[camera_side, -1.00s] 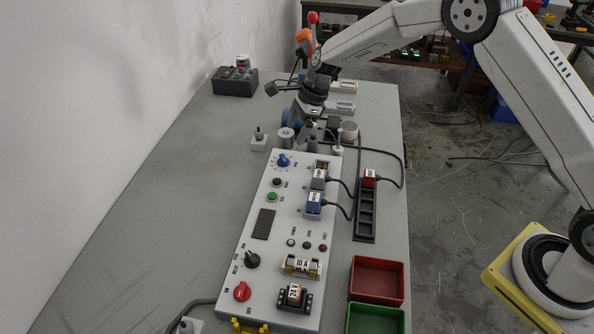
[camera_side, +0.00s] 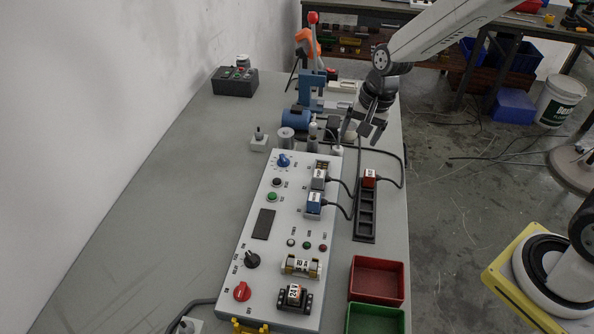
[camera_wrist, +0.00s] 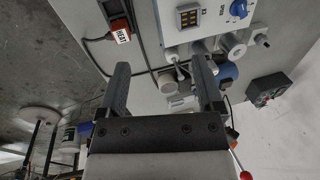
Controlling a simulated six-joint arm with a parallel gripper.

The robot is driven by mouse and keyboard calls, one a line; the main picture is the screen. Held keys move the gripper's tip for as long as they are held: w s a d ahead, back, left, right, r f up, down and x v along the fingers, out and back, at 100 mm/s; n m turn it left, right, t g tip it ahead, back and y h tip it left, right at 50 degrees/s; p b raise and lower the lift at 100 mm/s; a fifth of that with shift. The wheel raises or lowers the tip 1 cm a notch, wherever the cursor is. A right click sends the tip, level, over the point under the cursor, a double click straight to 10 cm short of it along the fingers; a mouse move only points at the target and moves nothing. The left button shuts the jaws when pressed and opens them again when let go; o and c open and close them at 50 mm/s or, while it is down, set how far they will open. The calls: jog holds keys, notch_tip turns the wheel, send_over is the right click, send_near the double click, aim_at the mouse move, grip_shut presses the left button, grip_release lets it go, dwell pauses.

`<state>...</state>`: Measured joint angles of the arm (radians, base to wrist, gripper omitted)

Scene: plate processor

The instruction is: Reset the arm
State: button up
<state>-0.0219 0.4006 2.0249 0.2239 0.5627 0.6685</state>
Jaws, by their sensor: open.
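My gripper (camera_side: 362,127) is in the air above the right side of the table, beyond the top end of the control panel. In the wrist view my gripper (camera_wrist: 163,85) has its two dark fingers spread wide apart with nothing between them. The white control panel (camera_side: 232,285) lies on the grey table (camera_side: 150,215), with a blue knob (camera_side: 284,160), a black rotary knob (camera_side: 252,260) and a red knob (camera_side: 242,291).
A dark holder strip (camera_side: 365,222) carries a red plug (camera_side: 369,178). A red bin (camera_side: 377,280) and a green bin (camera_side: 375,320) stand at the right edge. A press with a red-knobbed lever (camera_side: 313,18) and a black button box (camera_side: 235,82) stand behind. The table's left is clear.

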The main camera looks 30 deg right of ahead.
jog(key=s+d+n+h, duration=0.1)
jog(key=s+d+n, duration=0.2)
jog(key=s+n, duration=0.6)
jog(key=shift+s+r+t, duration=0.3)
jog(key=shift+s, duration=2.4)
